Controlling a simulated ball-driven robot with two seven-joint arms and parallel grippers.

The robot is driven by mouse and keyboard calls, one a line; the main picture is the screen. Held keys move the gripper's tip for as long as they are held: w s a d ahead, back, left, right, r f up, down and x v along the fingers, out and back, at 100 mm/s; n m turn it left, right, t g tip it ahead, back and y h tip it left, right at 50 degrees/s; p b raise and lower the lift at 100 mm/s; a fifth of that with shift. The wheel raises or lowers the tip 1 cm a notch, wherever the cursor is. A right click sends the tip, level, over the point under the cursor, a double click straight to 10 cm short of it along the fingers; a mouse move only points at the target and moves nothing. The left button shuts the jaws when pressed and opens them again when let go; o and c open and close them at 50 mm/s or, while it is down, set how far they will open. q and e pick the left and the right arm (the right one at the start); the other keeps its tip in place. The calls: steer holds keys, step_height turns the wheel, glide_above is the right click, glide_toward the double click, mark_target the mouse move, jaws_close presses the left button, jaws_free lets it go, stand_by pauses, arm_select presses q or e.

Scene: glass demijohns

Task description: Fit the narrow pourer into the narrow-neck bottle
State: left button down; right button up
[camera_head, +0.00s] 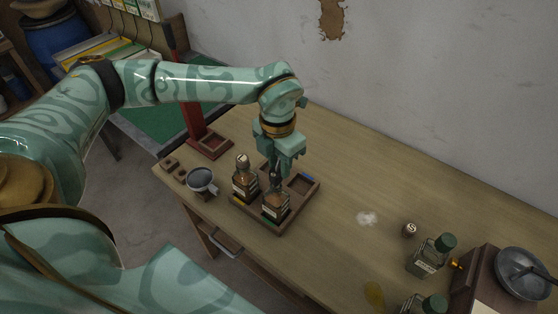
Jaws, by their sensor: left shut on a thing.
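My left gripper (277,179) points down over the tray, shut on a small dark thing that appears to be the narrow pourer. The fingers mostly hide it. A dark-glass bottle with a pale label (276,207) stands upright directly below the fingertips, in the front part of the wooden tray (301,211). Its neck is close under the fingers, and I cannot tell whether the pourer touches it. Another labelled bottle (245,183) with a rounded top piece stands to its left in the tray. My right gripper is not in view.
A dark-topped round cup (201,180) stands left of the tray, and a red stand (195,125) behind it. A small rounded metal piece (410,229), a green-capped bottle (427,257) and a pan (525,273) are at right. The table's middle is mostly clear.

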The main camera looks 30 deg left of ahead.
arm_select(q)
steer(key=shift+f+b, duration=0.6)
steer(key=shift+f, duration=0.5)
stand_by(0.5)
steer(key=shift+f, duration=0.2)
stand_by(1.2)
steer(key=c, duration=1)
jaws_free()
steer(key=shift+c, duration=0.2)
steer(key=shift+a+r+p, duration=0.1)
steer(key=shift+r+p, duration=2.5)
steer(key=shift+r, duration=0.5)
